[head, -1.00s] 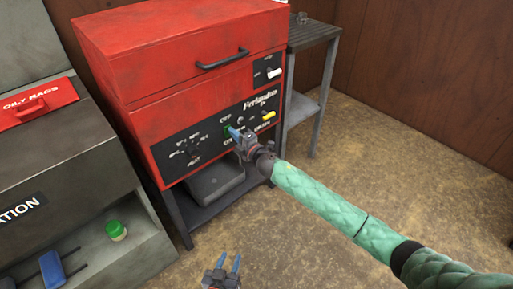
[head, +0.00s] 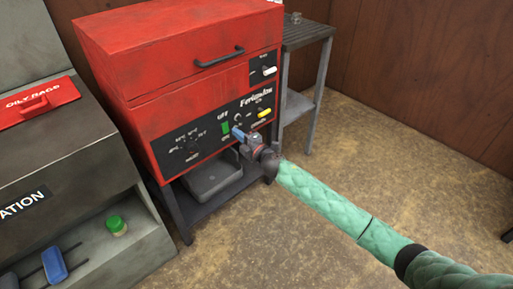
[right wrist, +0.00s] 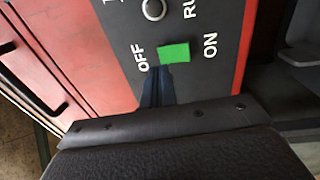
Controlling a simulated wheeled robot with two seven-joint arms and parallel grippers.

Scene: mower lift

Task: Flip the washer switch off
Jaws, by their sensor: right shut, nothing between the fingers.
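The red washer (head: 190,80) stands at the centre left, with a black control panel on its front. Its green switch (head: 226,128) is on that panel. In the right wrist view the green switch (right wrist: 173,53) sits between the OFF label (right wrist: 138,58) and the ON label (right wrist: 210,46). My right gripper (head: 237,133) is shut and empty, its blue fingertips just right of the switch in the head view. In the right wrist view its fingertips (right wrist: 155,80) are close to the switch's edge on the OFF side. I cannot tell whether they touch it. My left gripper is not in view.
A grey basin (head: 213,180) sits below the washer. A grey side table (head: 310,35) is right of it. The floor at right is clear.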

